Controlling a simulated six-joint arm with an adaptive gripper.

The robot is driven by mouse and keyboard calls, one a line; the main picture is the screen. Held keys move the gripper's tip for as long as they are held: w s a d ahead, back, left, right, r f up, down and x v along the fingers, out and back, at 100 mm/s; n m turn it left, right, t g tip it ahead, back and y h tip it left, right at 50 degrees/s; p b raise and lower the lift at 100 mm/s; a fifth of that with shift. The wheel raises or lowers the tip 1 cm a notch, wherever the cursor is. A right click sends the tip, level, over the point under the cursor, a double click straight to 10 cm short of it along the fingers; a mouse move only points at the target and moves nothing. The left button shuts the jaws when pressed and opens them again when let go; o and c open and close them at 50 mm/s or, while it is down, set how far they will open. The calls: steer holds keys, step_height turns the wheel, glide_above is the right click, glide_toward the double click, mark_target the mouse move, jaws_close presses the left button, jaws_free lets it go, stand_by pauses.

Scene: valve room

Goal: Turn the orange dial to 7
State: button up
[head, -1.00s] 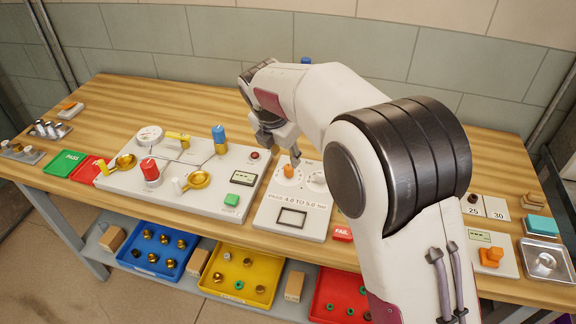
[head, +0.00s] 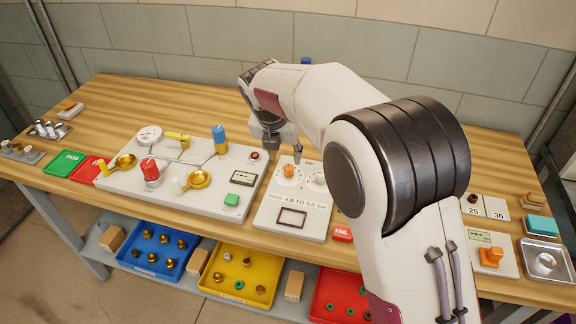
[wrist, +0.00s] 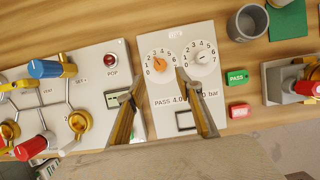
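The orange dial (wrist: 158,65) is a small knob on a white numbered face at the upper left of a pale panel in the wrist view. Its knob appears to point up and left, toward the low numbers; the exact reading is too small to tell. It also shows in the head view (head: 289,171), just below my gripper (head: 284,148). In the wrist view my gripper (wrist: 157,88) is open, with one finger to the left of the dial and one to its lower right. Nothing is between the fingers, and they appear apart from the dial.
A second dial with a white knob (wrist: 201,58) sits close to the right. A valve panel (wrist: 70,60) with a red POP button (wrist: 112,59) stands at left. A grey cup (wrist: 248,22) and PASS (wrist: 237,77) and FAIL (wrist: 239,110) blocks lie to the right.

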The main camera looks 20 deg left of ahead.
mark_target(288, 167)
steer(key=shift+x, duration=3.85)
jaws_close()
